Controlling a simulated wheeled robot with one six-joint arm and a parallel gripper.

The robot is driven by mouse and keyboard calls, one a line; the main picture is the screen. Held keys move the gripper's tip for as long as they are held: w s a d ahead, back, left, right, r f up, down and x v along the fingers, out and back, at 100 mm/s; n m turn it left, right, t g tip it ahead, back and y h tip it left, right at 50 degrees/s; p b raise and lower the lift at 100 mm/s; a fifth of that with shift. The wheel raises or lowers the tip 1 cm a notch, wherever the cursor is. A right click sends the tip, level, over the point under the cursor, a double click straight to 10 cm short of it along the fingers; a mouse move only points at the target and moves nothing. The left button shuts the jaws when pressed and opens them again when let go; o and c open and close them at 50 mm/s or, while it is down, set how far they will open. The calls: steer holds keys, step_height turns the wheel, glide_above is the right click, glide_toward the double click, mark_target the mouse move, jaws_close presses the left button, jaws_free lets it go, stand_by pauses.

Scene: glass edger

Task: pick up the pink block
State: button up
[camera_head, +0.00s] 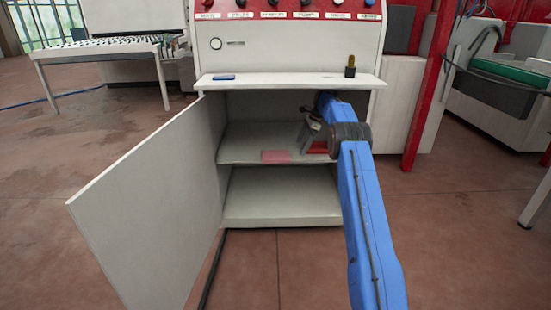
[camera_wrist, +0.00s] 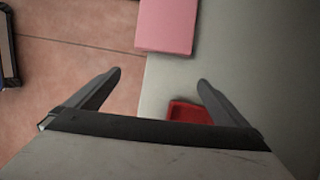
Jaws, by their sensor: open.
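The pink block (camera_head: 276,156) lies flat at the front edge of the cabinet's middle shelf (camera_head: 245,146). In the wrist view the pink block (camera_wrist: 167,25) is at the top, beyond my fingertips, partly cut off by the frame edge. My gripper (camera_wrist: 160,80) is open and empty, its two fingers spread apart. In the head view my gripper (camera_head: 311,139) is inside the cabinet, to the right of the pink block and partly hidden by my blue arm.
A red object (camera_wrist: 188,112) lies on the shelf near my right finger. The open cabinet door (camera_head: 150,200) stands to the left. A lower shelf (camera_head: 280,208) is empty. A ledge (camera_head: 290,81) above carries a blue item (camera_head: 224,77) and a dark bottle-like item (camera_head: 350,68).

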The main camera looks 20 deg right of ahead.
glide_above(276, 154)
steer(key=s+d, duration=0.1)
steer(key=d, duration=0.2)
steer(key=shift+s+a, duration=0.1)
steer(key=shift+a, duration=0.05)
steer(key=shift+x, duration=2.5)
steer(key=shift+a, duration=0.1)
steer(key=c, duration=1)
steer(key=shift+c, duration=0.4)
steer(key=shift+r, duration=0.15)
